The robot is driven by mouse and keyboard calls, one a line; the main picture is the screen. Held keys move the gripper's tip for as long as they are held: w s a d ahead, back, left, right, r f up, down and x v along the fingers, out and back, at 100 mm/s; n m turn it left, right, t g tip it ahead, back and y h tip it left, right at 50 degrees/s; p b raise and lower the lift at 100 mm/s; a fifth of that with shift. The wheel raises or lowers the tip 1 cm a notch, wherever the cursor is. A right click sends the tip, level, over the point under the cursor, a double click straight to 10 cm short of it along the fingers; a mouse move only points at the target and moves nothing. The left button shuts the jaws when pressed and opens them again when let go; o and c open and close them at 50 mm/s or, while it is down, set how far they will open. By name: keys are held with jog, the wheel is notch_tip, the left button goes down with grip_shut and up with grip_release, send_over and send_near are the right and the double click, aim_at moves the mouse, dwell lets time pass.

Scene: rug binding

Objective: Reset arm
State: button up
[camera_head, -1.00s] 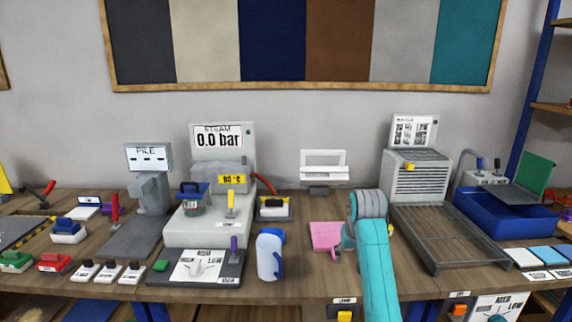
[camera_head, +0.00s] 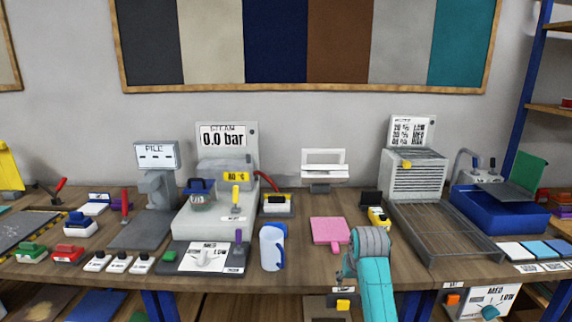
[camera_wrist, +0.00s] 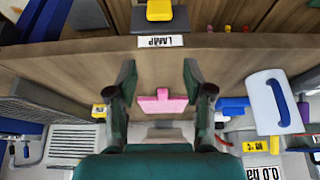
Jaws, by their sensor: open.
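My teal arm reaches up from the bottom of the head view, and my gripper (camera_head: 347,272) is at the table's front edge, partly hidden by my own wrist. In the wrist view my gripper (camera_wrist: 160,85) is open, its two dark green fingers apart with nothing held between them. A pink pad with a handle (camera_head: 330,231) lies on the table beyond my gripper. It shows between and past the fingers in the wrist view (camera_wrist: 162,104), apart from them.
A yellow device (camera_head: 378,218) stands close behind my wrist. A grey rack tray (camera_head: 445,238) is to the right, and a steam unit (camera_head: 210,222) to the left. A yellow lamp button (camera_head: 343,305) sits below the table edge.

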jog(key=s+f+t, duration=0.1)
jog(key=s+f, duration=0.4)
jog(key=f, duration=0.3)
jog(key=s+f+t, duration=0.1)
jog(key=s+f, duration=0.4)
jog(key=f, duration=0.4)
jog(key=s+f+t, duration=0.1)
jog(key=s+f, duration=0.3)
jog(key=s, duration=0.5)
jog(key=s+f+t, duration=0.1)
jog(key=s+f, duration=0.3)
jog(key=s, duration=0.5)
jog(key=s+r+t, duration=0.2)
jog(key=s+r, duration=0.1)
jog(key=s, duration=0.7)
jog(key=s+r+t, duration=0.1)
jog(key=s+r, duration=0.1)
jog(key=s, duration=0.9)
jog(key=s+r+t, duration=0.2)
jog(key=s+r, duration=1.1)
jog(key=r, duration=0.1)
jog(key=shift+s+r+t, duration=0.2)
jog(key=shift+r+t, duration=0.1)
jog(key=shift+r, duration=0.05)
jog(key=shift+d, duration=0.1)
